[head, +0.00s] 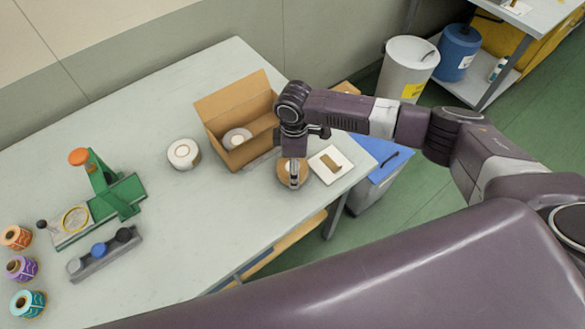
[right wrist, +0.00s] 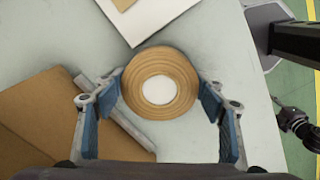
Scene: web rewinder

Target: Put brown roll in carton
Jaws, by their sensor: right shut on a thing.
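The brown roll (head: 284,175) lies at the right part of the table, just right of and in front of the carton. My right gripper (head: 294,176) points down over it, with its fingers on either side of the roll. In the right wrist view the brown roll (right wrist: 160,60) sits between the fingers of my gripper (right wrist: 163,92), which is shut on it. The open carton (head: 246,158) stands left of the gripper, flaps raised, with a white roll (head: 237,138) inside. Carton cardboard also shows in the right wrist view (right wrist: 35,115). My left gripper is out of view.
Another white roll (head: 184,154) stands left of the carton. A white square with a brown piece (head: 330,165) lies right of the brown roll. A green dispenser (head: 105,185) and several coloured rolls (head: 22,268) are at left. The table's front middle is clear.

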